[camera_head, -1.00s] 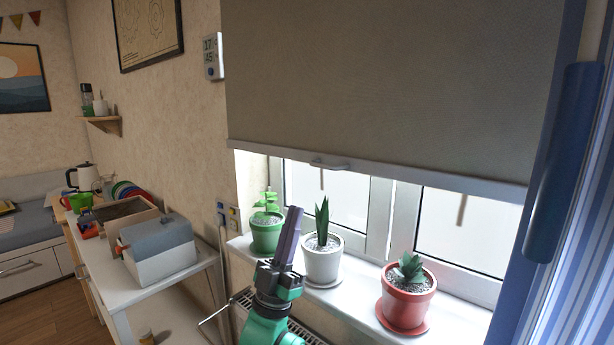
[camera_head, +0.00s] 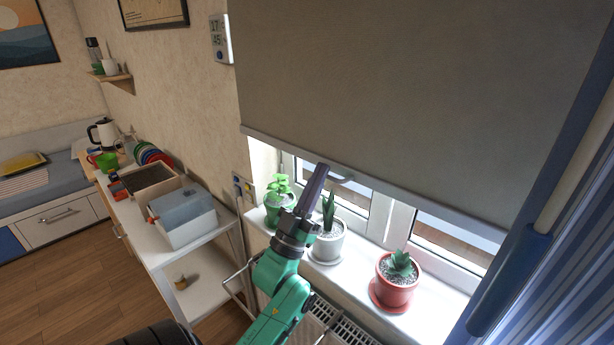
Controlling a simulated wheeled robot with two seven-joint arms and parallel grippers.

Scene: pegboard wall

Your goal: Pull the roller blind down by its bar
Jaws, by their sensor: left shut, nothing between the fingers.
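The grey roller blind (camera_head: 400,90) covers the upper part of the window. Its light bottom bar (camera_head: 420,201) runs slanting across the picture just above the sill plants. A small handle (camera_head: 341,178) sits on the bar. My left gripper (camera_head: 322,170) is shut and points up, with its fingertips close beside the left end of the handle in the picture. I cannot tell whether the fingers touch the handle or stand in front of it. My right gripper is not in view.
A green pot (camera_head: 279,208), a white pot (camera_head: 327,244) and a red pot (camera_head: 394,289) with plants stand on the white sill (camera_head: 350,270) below the bar. A blue curtain (camera_head: 575,270) hangs at the right. A white shelf unit (camera_head: 222,219) stands left of my arm.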

